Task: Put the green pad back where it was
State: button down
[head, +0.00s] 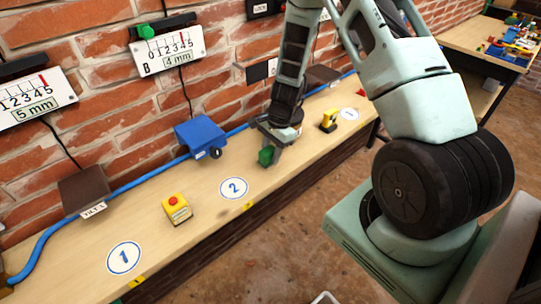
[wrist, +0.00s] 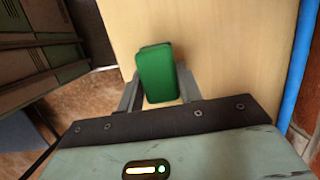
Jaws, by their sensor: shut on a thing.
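The green pad (head: 266,156) is a small block between the fingers of my gripper (head: 273,158), low over the wooden bench, right of the disc marked 2 (head: 234,188). In the wrist view the green pad (wrist: 158,78) sits between the two grey fingers of my gripper (wrist: 158,92), with pale bench wood behind it. The fingers are shut on it. I cannot tell whether the pad touches the bench.
A blue block (head: 200,133) with a dark round part stands left of my gripper. A yellow box with a red button (head: 177,208) stands nearer. A yellow-black object (head: 328,120) stands right. A blue hose (head: 120,187) runs along the brick wall. Disc 1 (head: 124,258) is near left.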

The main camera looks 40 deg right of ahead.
jog(key=shift+d+x, duration=0.25)
jog(key=shift+x, duration=0.8)
jog(key=shift+f, duration=0.15)
jog(key=shift+f, duration=0.15)
jog(key=c, duration=0.9)
grip_release()
jog(key=shift+c, duration=0.2)
jog(key=shift+r, duration=0.2)
